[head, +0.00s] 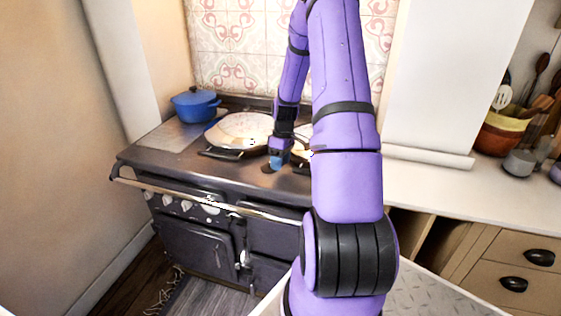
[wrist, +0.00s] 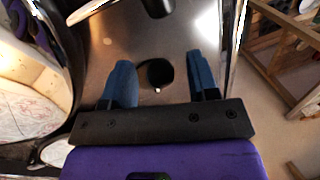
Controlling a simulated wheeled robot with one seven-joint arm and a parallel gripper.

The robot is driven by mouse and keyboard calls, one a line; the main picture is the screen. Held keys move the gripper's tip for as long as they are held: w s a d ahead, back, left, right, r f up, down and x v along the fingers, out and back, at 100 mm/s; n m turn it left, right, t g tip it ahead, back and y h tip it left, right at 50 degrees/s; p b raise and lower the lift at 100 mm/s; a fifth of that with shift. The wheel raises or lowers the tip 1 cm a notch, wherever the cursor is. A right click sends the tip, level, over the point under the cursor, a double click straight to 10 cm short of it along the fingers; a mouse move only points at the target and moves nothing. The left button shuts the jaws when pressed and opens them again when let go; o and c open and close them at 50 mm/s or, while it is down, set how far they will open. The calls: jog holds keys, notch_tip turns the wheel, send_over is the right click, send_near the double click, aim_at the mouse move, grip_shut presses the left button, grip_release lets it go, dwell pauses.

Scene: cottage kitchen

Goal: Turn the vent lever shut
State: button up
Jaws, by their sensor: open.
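My gripper (head: 275,164) is low over the stove top, between the two round lids. In the wrist view, its two blue fingers (wrist: 160,62) are spread apart with a gap between them. A dark rounded knob-like piece (wrist: 157,73) with a small pale spot shows between the fingers, apart from both; it may be the vent lever, but I cannot tell for sure. Another black piece (wrist: 158,7) is cut off at the top edge of the wrist view. In the head view, my arm and gripper hide much of this area.
The dark range stove (head: 175,235) has a front rail, several knobs and oven doors. A pale round lid (head: 240,130) is left of my gripper; another is partly hidden behind my arm. A blue pot (head: 195,105) stands at the back left. The right counter (head: 430,190) is mostly clear.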

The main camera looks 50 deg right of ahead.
jog(key=c, duration=0.9)
jog(key=shift+a, duration=0.1)
jog(key=m, duration=0.2)
jog(key=a+m, duration=0.1)
jog(key=shift+a+m+t, duration=0.25)
jog(key=shift+m+t, duration=0.15)
jog(key=m, duration=0.2)
jog(key=a+m, duration=0.1)
jog(key=shift+w+a+m+t, duration=0.2)
jog(key=shift+w+m+t, duration=0.1)
jog(key=shift+w+m, duration=0.1)
jog(key=m, duration=0.1)
jog(key=w+a+m, duration=0.1)
jog(key=m, duration=0.1)
jog(key=shift+a+t+h, duration=0.1)
jog(key=shift+t+h, duration=0.2)
jog(key=shift+w+a+m, duration=0.15)
jog(key=shift+w+m, duration=0.15)
jog(key=shift+m, duration=0.55)
jog(key=shift+w+a+m, duration=0.15)
jog(key=shift+w+m, duration=0.15)
jog(key=shift+m, duration=0.55)
